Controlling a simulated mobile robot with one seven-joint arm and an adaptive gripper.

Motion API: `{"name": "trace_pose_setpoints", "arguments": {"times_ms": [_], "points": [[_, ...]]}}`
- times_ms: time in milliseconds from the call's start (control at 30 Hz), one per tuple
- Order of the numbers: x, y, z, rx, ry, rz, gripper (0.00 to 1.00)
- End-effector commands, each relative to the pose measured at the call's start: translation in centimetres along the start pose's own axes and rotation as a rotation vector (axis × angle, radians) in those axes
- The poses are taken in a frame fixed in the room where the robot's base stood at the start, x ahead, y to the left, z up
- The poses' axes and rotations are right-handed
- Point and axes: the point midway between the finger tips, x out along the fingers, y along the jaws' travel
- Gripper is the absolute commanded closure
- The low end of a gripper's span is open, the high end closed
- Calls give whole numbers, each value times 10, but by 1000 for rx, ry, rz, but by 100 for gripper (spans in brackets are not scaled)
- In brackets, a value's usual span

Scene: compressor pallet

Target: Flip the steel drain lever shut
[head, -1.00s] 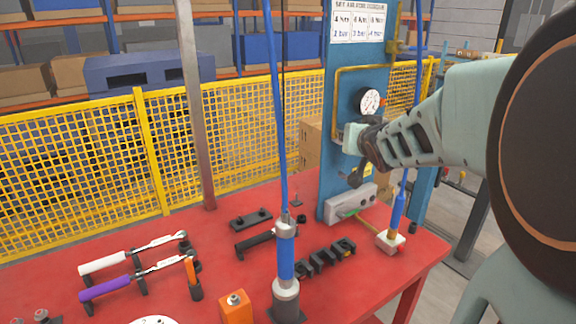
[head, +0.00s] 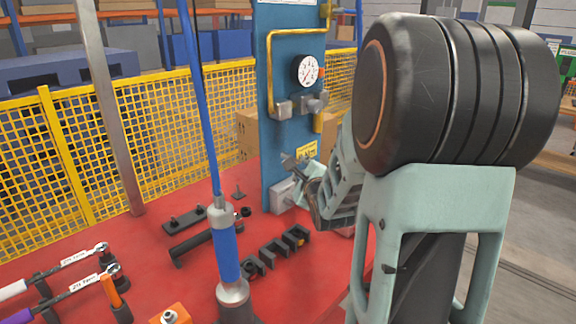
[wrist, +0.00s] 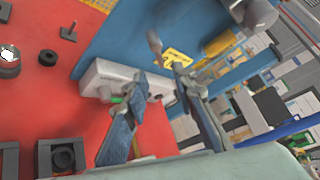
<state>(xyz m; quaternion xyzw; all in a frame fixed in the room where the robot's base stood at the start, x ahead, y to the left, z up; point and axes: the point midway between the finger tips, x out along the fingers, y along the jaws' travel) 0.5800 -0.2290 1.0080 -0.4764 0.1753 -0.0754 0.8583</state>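The steel drain lever (head: 290,160) shows in the head view as a small grey piece low on the blue panel, beside a yellow tag (head: 307,151). In the wrist view the lever's rounded end (wrist: 155,43) stands just beyond the fingertips, left of the yellow tag (wrist: 177,56). My gripper (wrist: 160,75) is open, its two fingers spread apart with nothing seen held between them. In the head view my gripper (head: 308,185) is in front of the panel's lower part and hides some of it. I cannot tell whether a finger touches the lever.
A grey block (wrist: 107,80) with a green part sits below the panel, close to the left finger. A gauge (head: 308,70) and yellow pipe are higher on the panel. A blue-handled tool (head: 226,255) hangs over the red table. Black holders (head: 285,248) stand left of my gripper.

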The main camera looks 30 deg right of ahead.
Motion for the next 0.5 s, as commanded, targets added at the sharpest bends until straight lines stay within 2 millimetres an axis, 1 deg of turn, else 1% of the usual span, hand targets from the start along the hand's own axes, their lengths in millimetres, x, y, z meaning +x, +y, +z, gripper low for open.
{"name": "trace_pose_setpoints", "arguments": {"times_ms": [33, 167, 267, 367, 500], "points": [[0, 2, -5, 34, 3, -4, 76], [4, 3, -6, 72, 3, -8, 76], [12, 3, -6, 73, 2, -8, 76], [27, 3, -6, 73, 2, -8, 76], [53, 4, -6, 71, 2, -6, 76]]}}
